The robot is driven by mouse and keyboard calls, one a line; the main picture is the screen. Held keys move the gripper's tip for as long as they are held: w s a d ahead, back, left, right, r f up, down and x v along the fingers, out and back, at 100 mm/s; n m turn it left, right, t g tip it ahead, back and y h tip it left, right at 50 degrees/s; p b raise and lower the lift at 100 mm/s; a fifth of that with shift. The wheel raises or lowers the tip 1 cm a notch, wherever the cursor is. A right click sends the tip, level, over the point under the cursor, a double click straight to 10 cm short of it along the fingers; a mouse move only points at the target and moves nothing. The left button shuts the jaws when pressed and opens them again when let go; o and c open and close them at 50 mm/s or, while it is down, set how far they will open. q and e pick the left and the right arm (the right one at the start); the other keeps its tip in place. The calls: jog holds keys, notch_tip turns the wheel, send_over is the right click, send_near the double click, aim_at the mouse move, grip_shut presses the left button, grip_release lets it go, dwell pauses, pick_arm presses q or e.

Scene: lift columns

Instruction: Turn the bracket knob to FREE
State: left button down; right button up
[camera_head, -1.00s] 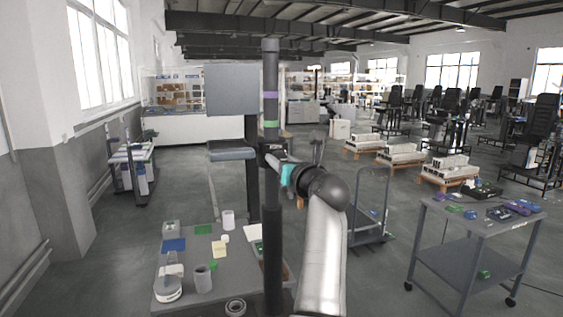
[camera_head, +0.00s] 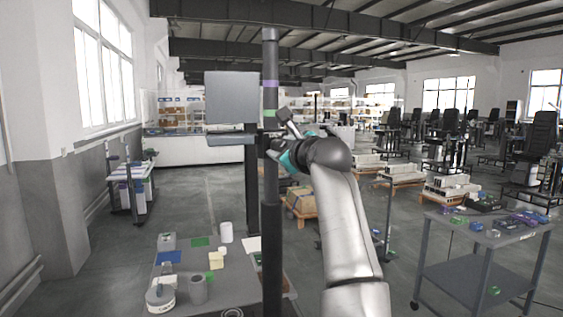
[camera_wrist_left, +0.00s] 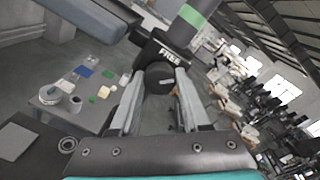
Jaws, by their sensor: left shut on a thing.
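A dark round knob (camera_wrist_left: 160,78) with a pale pointer mark sits on the black bracket (camera_wrist_left: 150,50) in the left wrist view. The bracket's white label, which seems to read FREE, is just above the knob. The bracket is around the dark column (camera_head: 270,200), below its green band (camera_head: 269,112). My left gripper (camera_head: 274,150) is at the bracket, to the right of the column. In the left wrist view its two fingers (camera_wrist_left: 160,86) are on either side of the knob, shut on it. The knob is hidden in the head view. My right gripper is out of view.
A grey panel (camera_head: 232,97) and a flat shelf (camera_head: 230,139) are left of the column. A low table (camera_head: 228,285) with cups and coloured blocks stands below. A grey cart (camera_head: 470,285) with small parts is at the right.

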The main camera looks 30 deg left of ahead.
pick_arm(q)
jog(key=n+b, duration=0.3)
jog(key=n, duration=0.1)
jog(key=shift+s+n+h+b, duration=0.1)
jog(key=shift+n+h+b, duration=0.2)
jog(key=shift+n+b, duration=1.3)
jog(key=shift+r+n+p, duration=0.1)
jog(key=shift+n+p, duration=0.3)
jog(key=shift+n, duration=0.2)
jog(key=shift+c, duration=1.9)
grip_release()
